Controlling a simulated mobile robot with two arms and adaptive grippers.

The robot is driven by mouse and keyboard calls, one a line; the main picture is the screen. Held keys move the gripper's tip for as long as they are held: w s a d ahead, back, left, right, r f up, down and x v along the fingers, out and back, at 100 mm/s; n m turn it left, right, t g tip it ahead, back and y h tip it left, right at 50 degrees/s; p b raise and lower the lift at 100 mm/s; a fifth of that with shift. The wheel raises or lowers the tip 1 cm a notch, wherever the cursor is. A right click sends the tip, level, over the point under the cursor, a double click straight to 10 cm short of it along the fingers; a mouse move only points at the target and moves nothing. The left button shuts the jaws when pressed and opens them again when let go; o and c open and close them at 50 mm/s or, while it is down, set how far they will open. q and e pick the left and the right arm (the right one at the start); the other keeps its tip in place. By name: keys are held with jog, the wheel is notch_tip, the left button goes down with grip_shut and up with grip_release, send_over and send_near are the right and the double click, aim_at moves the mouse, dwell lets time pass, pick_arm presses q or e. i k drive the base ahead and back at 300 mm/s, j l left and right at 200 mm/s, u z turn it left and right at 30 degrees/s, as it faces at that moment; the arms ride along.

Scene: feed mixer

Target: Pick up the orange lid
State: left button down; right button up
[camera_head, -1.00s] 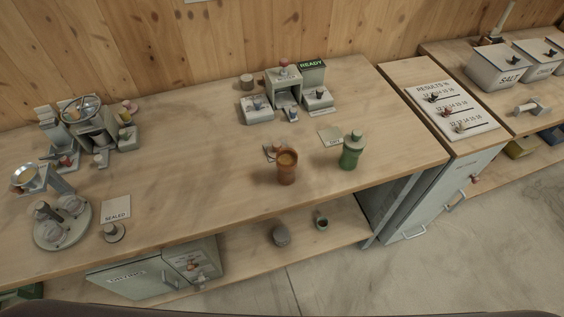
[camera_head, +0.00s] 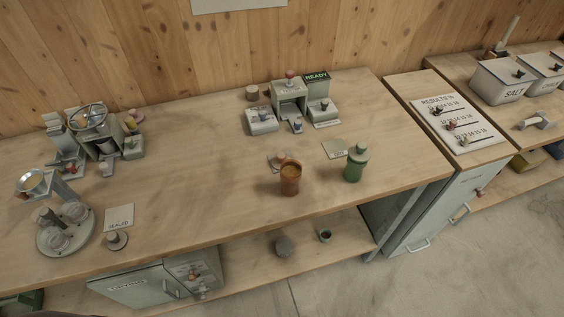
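An orange cup (camera_head: 290,181) stands upright and open near the front edge of the long wooden bench, with tan contents showing at its top. A small, low disc-like piece with a knob (camera_head: 276,159) lies on the bench just behind and left of the cup, partly hidden by it. It may be the orange lid, but it is too small to tell. A green jar (camera_head: 355,165) with a paler green lid (camera_head: 358,150) on it stands to the right. Neither of my grippers is in view.
A small card (camera_head: 336,149) lies behind the green jar. A grey device with a READY sign (camera_head: 316,77) stands at the back. Small machines (camera_head: 95,137) and a round tray (camera_head: 65,246) fill the left end. The bench middle (camera_head: 195,165) is clear.

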aim_at(276, 161)
jog(key=l+u, duration=0.35)
jog(key=l, duration=0.55)
jog(key=k+l+u, duration=0.1)
jog(key=l+u, duration=0.25)
jog(key=l, duration=0.55)
